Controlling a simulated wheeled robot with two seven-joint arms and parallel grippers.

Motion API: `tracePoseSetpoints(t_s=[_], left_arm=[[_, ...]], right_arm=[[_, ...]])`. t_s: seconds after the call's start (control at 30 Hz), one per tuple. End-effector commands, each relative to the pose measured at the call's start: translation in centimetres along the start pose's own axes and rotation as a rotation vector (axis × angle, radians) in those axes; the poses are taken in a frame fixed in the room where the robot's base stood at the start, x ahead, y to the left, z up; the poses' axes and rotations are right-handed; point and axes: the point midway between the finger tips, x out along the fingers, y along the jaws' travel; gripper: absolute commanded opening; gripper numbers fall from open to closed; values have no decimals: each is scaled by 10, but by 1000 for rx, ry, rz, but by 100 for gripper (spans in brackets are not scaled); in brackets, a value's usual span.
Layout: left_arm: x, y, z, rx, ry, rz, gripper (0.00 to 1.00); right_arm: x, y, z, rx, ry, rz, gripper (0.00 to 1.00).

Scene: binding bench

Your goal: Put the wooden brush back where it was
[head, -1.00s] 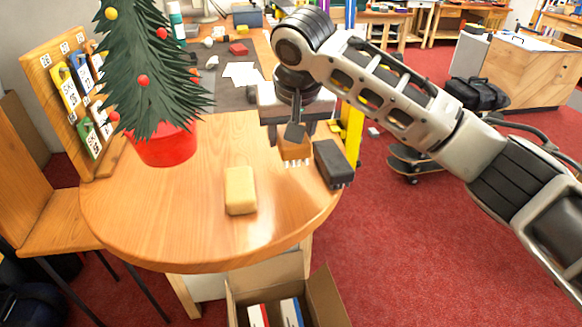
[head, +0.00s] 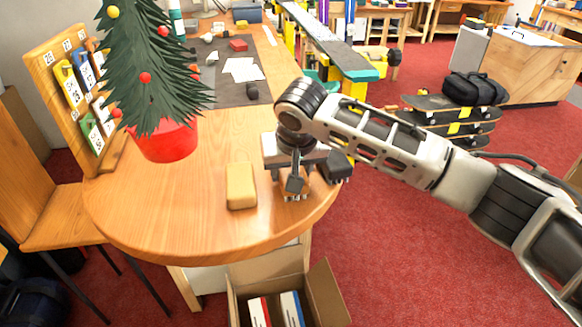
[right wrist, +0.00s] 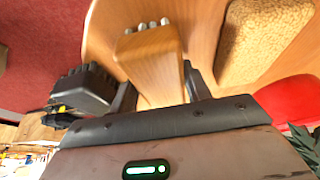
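The wooden brush (right wrist: 150,58), with a light wood body and pale bristle tufts, sits between the two fingers of my right gripper (right wrist: 160,92) in the right wrist view. In the head view my right gripper (head: 295,180) is over the front right of the round table (head: 180,225) and hides most of the brush; only the bristle ends show below it. I cannot tell whether the brush touches the table. A black brush (head: 338,166) lies close beside it on the right, and also shows in the right wrist view (right wrist: 82,90). My left gripper is out of view.
A tan sponge-like block (head: 241,186) lies left of my right gripper. A small Christmas tree in a red pot (head: 165,143) and a numbered wooden board (head: 72,95) stand further left. An open carton (head: 335,300) is below the front edge. The table's front left is clear.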

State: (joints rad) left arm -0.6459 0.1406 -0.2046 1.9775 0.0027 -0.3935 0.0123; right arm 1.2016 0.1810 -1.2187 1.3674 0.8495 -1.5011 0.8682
Motion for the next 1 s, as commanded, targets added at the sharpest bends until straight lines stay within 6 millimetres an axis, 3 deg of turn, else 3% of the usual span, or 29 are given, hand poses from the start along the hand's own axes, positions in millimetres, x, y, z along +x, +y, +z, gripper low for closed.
tracePoseSetpoints(t_s=[0.03, 0.07, 0.47, 1.0], left_arm=[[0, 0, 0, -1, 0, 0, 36], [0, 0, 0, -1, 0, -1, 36], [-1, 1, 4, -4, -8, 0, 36], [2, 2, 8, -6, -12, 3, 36]], right_arm=[[0, 0, 0, 0, 0, 0, 61], [0, 0, 0, 0, 0, 0, 69], [-8, 0, -1, 0, -1, -1, 69], [-109, -1, -1, 0, 1, -1, 69]])
